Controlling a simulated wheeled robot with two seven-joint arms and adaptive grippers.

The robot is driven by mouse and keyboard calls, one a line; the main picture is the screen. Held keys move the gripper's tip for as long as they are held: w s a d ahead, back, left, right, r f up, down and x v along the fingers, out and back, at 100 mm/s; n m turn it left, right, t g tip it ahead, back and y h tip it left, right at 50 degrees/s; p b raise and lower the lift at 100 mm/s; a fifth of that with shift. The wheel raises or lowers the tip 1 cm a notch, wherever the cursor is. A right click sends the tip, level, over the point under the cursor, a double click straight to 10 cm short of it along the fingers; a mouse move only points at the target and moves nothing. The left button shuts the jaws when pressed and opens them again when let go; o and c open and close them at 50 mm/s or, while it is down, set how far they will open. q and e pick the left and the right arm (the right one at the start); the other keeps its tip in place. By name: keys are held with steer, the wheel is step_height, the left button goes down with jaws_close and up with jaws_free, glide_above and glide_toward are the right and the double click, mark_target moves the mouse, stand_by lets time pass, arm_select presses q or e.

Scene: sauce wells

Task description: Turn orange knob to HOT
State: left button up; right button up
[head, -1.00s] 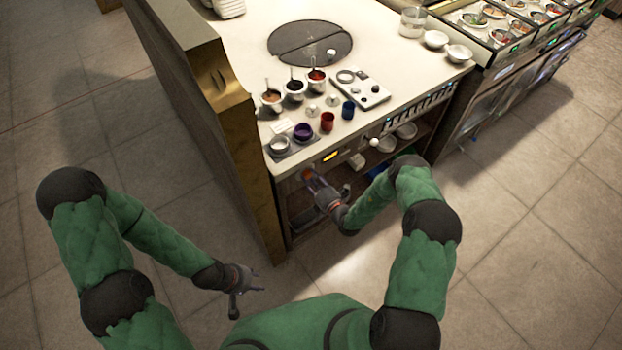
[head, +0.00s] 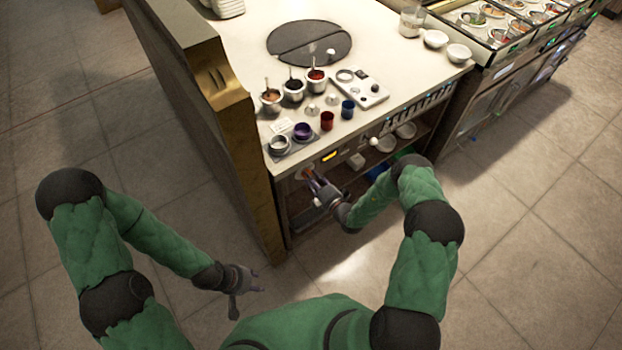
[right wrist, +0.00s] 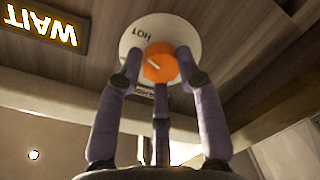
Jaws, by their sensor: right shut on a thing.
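The orange knob (right wrist: 160,64) sits on a round white dial plate (right wrist: 131,44) on the front of the counter. A pale pointer mark shows on the knob's face. The word HOT is printed on the plate and appears upside down above the knob in the right wrist view; another label lower on the plate is mostly hidden by the fingers. My right gripper (right wrist: 161,88) is shut on the knob, its purple-grey fingers around it. In the head view my right gripper (head: 318,186) is at the counter front. My left gripper (head: 252,283) hangs over the floor, away from the counter; its fingers are too small to judge.
A lit WAIT sign (right wrist: 42,26) is beside the dial. On the counter (head: 405,65) stand sauce pots, a purple cup (head: 302,131), a red cup (head: 327,121) and a blue cup (head: 348,109). A tall wooden panel (head: 240,150) edges the counter's left. Floor is clear at left.

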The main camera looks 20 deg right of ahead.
steer(key=shift+w+d+m, duration=0.2)
steer(key=shift+d+m, duration=0.2)
steer(key=shift+m, duration=0.4)
steer(key=o, duration=1.1)
steer(key=shift+f, duration=0.15)
steer(key=shift+a, duration=0.15)
steer(key=shift+s+a, duration=0.1)
steer(key=shift+s, duration=0.05)
steer(key=v, duration=1.2)
